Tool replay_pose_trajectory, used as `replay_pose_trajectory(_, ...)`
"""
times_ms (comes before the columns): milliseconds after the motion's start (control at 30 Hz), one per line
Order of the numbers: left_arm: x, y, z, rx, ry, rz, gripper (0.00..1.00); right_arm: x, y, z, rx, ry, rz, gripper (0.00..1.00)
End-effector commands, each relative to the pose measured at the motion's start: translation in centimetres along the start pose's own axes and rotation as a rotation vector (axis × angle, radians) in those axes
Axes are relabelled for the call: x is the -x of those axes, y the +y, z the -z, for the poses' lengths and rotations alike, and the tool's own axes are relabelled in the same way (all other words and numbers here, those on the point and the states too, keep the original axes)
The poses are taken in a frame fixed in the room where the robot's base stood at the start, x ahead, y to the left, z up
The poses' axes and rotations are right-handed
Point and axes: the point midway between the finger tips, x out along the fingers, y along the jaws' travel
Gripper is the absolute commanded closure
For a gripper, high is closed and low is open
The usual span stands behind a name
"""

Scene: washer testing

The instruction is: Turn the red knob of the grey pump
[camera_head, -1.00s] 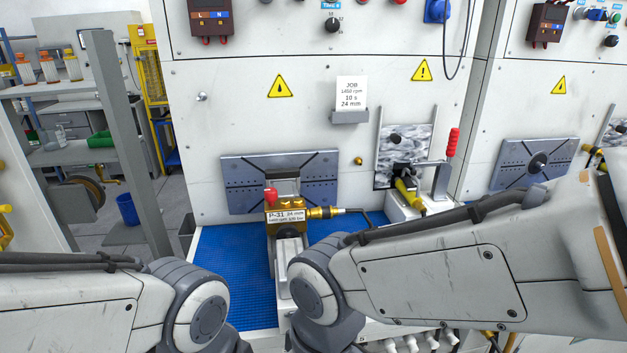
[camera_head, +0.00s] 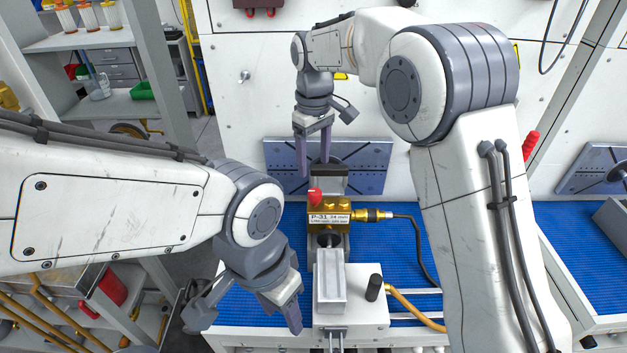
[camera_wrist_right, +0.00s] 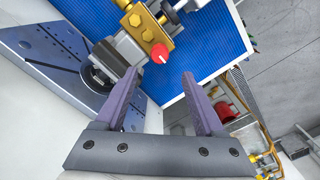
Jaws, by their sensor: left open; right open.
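The pump is a brass-coloured block labelled P-31 (camera_head: 328,217) on a grey mount, in the middle of the head view. Its red knob (camera_head: 315,196) stands on top at the left. My right gripper (camera_head: 313,165) is open, points down and is above and behind the knob, apart from it. In the right wrist view the red knob (camera_wrist_right: 160,53) shows just beyond the gap between the open, empty fingers (camera_wrist_right: 160,78), beside the brass block (camera_wrist_right: 132,18). My left gripper (camera_head: 284,312) is open and low, in front and to the left of the pump.
A slotted grey plate (camera_head: 372,165) is on the wall behind the pump. A hose leaves the brass fitting (camera_head: 372,215) to the right. The blue mat (camera_head: 390,245) is partly clear.

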Motion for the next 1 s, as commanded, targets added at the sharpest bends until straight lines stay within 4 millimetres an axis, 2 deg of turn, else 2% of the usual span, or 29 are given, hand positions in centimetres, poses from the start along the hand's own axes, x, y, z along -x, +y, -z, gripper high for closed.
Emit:
replay_pose_trajectory(300,1.4,0.1,0.1,0.0,0.0,0.0,0.5,-5.8,0.1,-0.3,-0.004,-0.004,0.002,0.29)
replay_pose_trajectory(500,1.9,0.1,0.1,0.001,0.0,0.0,0.5,-8.3,0.0,-0.2,-0.002,-0.001,0.001,0.29)
replay_pose_trajectory(667,2.0,0.1,0.1,0.001,0.0,0.0,0.5,-9.2,-0.1,0.0,0.0,0.0,0.001,0.29)
replay_pose_trajectory(900,2.0,0.1,0.1,0.001,0.0,0.0,0.5,-9.2,-0.1,0.0,0.0,0.002,0.0,0.29)
replay_pose_trajectory(967,2.0,0.1,0.1,0.001,0.0,0.0,0.5,-9.2,-0.1,0.0,0.0,0.002,0.0,0.52)
replay_pose_trajectory(1000,2.0,0.1,0.1,0.001,0.0,0.0,0.5,-9.2,-0.1,0.0,0.0,0.002,0.0,0.67)
